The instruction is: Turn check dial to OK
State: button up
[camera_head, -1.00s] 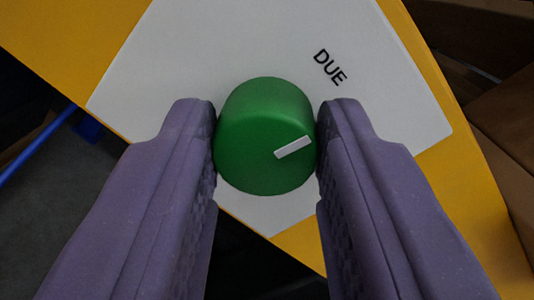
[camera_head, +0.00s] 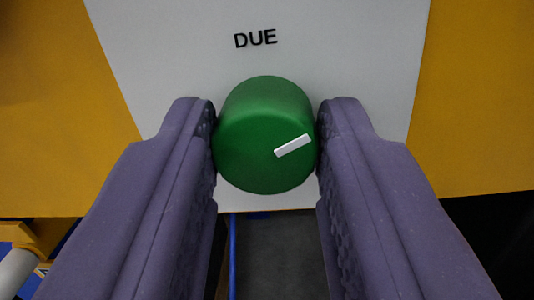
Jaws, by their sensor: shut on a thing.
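The check dial (camera_head: 262,140) is a round green knob with a white pointer mark on its face, in the middle of the view. The mark points to the right and slightly up in the picture. My gripper (camera_head: 266,145) is shut on the dial, one purple finger on its left side and one on its right. Behind the dial is a white plate (camera_head: 340,60) with the black word DUE (camera_head: 255,38) above the dial. No OK label shows in view.
The white plate sits on a yellow panel (camera_head: 475,110) that spans both sides. Below the panel's lower edge lies a dark floor area with a thin blue bar (camera_head: 232,255). A white and yellow object (camera_head: 20,265) shows at the lower left.

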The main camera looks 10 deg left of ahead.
jog(key=m+b, duration=0.4)
jog(key=m, duration=0.1)
jog(key=shift+f+h+b, duration=0.1)
jog(key=shift+h+b, duration=0.25)
jog(key=shift+h, duration=0.05)
jog(key=shift+m, duration=0.4)
jog(key=o, duration=1)
jog(key=shift+o, duration=0.2)
jog(key=s+p, duration=0.1)
jog(key=s, duration=0.6)
jog(key=shift+s+f, duration=0.3)
jog(key=shift+s, duration=0.1)
jog(key=shift+a, duration=0.1)
